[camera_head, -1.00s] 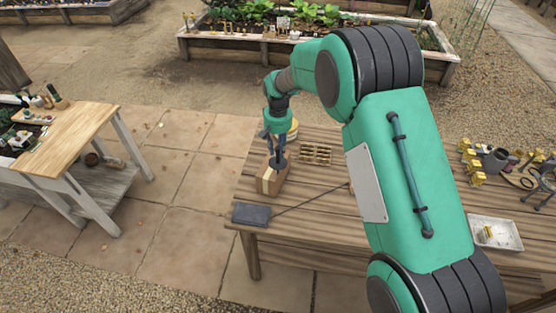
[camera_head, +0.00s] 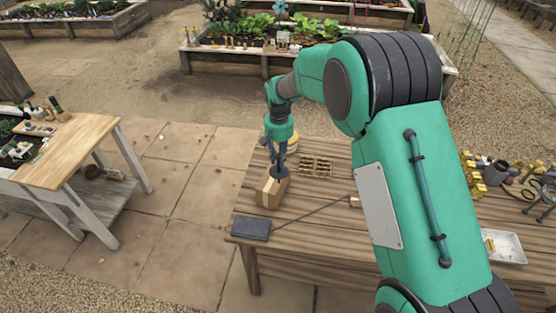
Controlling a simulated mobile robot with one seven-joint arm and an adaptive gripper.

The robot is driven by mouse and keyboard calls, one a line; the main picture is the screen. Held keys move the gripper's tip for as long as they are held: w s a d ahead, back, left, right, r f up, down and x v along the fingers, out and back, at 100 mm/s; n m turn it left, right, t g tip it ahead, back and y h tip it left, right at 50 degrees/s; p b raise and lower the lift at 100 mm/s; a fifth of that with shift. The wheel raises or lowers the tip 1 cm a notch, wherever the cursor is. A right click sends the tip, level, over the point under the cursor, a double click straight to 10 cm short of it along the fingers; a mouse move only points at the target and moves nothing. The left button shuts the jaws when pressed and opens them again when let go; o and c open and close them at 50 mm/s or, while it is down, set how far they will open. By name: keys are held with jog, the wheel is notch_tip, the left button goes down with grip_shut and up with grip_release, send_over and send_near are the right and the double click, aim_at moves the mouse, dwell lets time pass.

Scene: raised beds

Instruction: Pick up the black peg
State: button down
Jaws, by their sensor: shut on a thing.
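My gripper (camera_head: 280,163) points down at the left part of the wooden table, just over a brown cardboard box (camera_head: 270,193) with a pale strip. Its fingers are drawn together on a small dark piece, the black peg (camera_head: 282,173), at the fingertips by the top of the box. Most of the peg is hidden by the fingers, and I cannot tell whether it still touches the box.
A dark flat block (camera_head: 251,228) lies at the table's front left corner, with a thin rod beside it. A sectioned wooden tray (camera_head: 316,166) and a round tub (camera_head: 294,143) stand near the gripper. A white tray (camera_head: 503,246) lies at the right. My arm hides the table's middle.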

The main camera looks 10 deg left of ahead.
jog(key=s+d+r, duration=0.1)
jog(key=s+d, duration=0.5)
jog(key=s, duration=0.7)
jog(key=shift+s+r+b, duration=0.2)
jog(key=shift+b, duration=0.1)
jog(key=shift+w, duration=0.1)
dwell(0.3)
jog(key=w+a+p, duration=0.1)
jog(key=p, duration=0.1)
jog(key=w+a+p, duration=0.1)
jog(key=p, duration=0.1)
jog(key=shift+w+a+r+m+p, duration=0.15)
jog(key=shift+w+a+m+p, duration=0.15)
jog(key=shift+w+p, duration=0.1)
dwell(0.4)
jog(key=w+a+p, duration=0.1)
jog(key=w+a, duration=0.2)
jog(key=w, duration=0.4)
jog(key=w+a+f, duration=0.1)
jog(key=w+a, duration=0.3)
jog(key=w, duration=0.3)
jog(key=shift+w+f+p, duration=0.2)
jog(key=shift+f+p, duration=0.1)
jog(key=shift+p, duration=0.1)
